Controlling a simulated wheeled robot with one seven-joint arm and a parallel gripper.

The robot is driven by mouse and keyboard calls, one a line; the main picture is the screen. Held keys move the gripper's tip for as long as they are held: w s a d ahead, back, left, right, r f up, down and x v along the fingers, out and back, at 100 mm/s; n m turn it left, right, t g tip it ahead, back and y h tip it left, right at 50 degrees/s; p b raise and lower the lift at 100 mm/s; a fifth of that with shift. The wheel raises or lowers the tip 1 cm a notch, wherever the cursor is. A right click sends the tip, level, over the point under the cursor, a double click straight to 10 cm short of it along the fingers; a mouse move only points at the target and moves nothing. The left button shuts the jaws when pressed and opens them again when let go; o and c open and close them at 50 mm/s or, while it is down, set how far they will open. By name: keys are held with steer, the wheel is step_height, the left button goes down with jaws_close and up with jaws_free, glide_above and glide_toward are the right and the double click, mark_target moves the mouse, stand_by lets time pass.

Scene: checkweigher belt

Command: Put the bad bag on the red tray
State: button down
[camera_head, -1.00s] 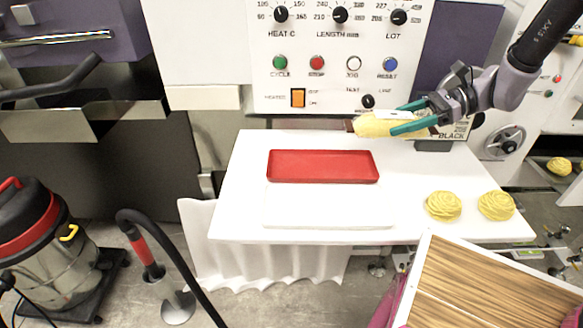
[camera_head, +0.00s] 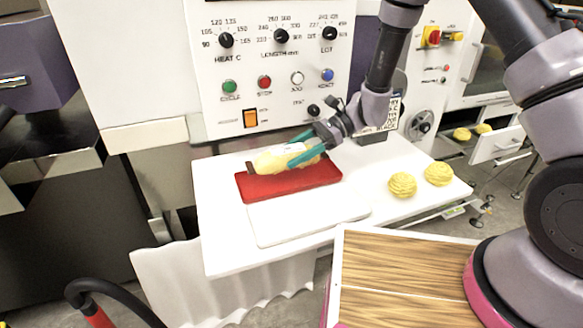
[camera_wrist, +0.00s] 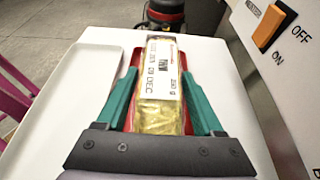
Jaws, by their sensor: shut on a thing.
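My gripper (camera_head: 305,150) is shut on a yellow bag (camera_head: 272,160), with its teal fingers on either side of it. The bag lies lengthwise in the jaws, over the red tray (camera_head: 318,176); whether it touches the tray I cannot tell. In the wrist view the bag (camera_wrist: 158,85) shows a white printed label and gold wrapping between the fingers. The red tray (camera_wrist: 126,86) shows as strips beside and beneath it.
A white tray (camera_head: 300,218) lies in front of the red one on the white table (camera_head: 225,240). Two yellow nest-shaped items (camera_head: 402,185) sit at the table's right. The control panel (camera_head: 280,65) stands close behind. A wooden-topped surface (camera_head: 400,275) is in front.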

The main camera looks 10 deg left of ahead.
steer(key=shift+f, duration=2)
jaws_free()
steer(key=shift+f, duration=0.1)
steer(key=v, duration=1.2)
steer(key=shift+d, duration=0.1)
steer(key=s+d+r+n+t+h, duration=0.2)
steer(key=s+d+r+t+h, duration=0.1)
steer(key=d+r, duration=0.6)
steer(key=s+d+r+n+t+h, duration=0.3)
steer(key=s+d+r+t, duration=0.2)
steer(key=d+r, duration=0.4)
steer(key=s+d+r+n+t+h, duration=0.2)
steer(key=d+r+t, duration=0.4)
steer(key=d+r, duration=0.3)
steer(key=shift+s+d+r+n+h, duration=0.1)
steer(key=shift+s+r+h, duration=0.2)
steer(key=shift+r, duration=0.5)
steer(key=shift+s+r+n+h, duration=0.15)
steer(key=shift+s+r, duration=0.3)
steer(key=shift+r, duration=0.35)
steer(key=shift+s+r+n+h, duration=0.1)
steer(key=shift+s+r+h, duration=0.2)
steer(key=shift+r, duration=0.5)
